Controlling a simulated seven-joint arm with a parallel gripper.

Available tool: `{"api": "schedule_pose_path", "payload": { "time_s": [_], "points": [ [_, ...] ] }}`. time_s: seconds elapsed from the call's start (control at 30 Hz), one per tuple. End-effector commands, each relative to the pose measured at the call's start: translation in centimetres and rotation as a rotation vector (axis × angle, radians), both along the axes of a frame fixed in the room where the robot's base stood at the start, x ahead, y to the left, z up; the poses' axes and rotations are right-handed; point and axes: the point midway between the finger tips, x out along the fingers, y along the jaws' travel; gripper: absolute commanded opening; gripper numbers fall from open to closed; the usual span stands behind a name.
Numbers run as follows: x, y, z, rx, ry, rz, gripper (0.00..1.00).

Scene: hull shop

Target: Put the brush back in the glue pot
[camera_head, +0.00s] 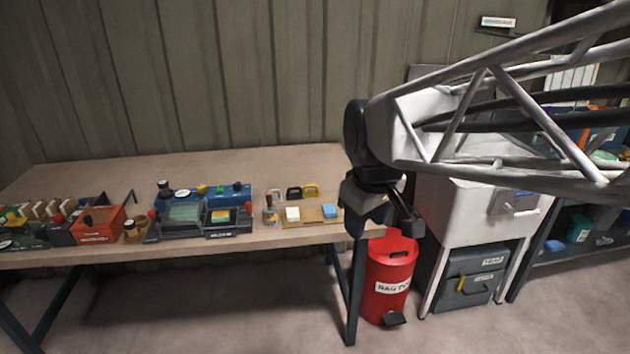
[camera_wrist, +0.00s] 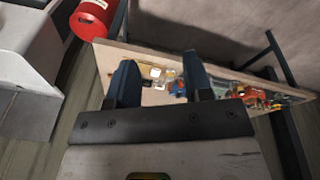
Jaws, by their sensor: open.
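My gripper (camera_head: 384,222) hangs beyond the right end of the workbench, above the red bin. In the wrist view its two dark blue fingers (camera_wrist: 160,62) stand apart with nothing held between them. A small jar (camera_head: 270,213) with a brownish upright top stands near the bench's front edge; it may be the glue pot, but it is too small to tell. A tan round pot (camera_head: 134,230) stands farther left, beside the orange-red box. I cannot make out the brush with certainty in either view. My gripper is apart from all these things.
The workbench (camera_head: 230,168) has a clear back half.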

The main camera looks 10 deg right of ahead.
Motion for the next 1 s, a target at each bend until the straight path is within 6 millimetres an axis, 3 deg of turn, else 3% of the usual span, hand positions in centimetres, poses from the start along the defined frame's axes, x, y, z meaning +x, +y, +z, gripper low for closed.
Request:
{"api": "schedule_pose_path", "payload": {
  "time_s": [0.2, 0.43, 0.63, 1.0],
  "points": [
    [-6.4, -1.1, -1.8, 0.043, -0.025, -0.239, 0.46],
    [-10.8, -1.7, -3.7, 0.08, -0.045, -0.426, 0.46],
    [-12.0, -1.8, -4.4, 0.092, -0.049, -0.483, 0.46],
    [-12.0, -1.8, -4.4, 0.092, -0.049, -0.485, 0.46]
  ]
}}
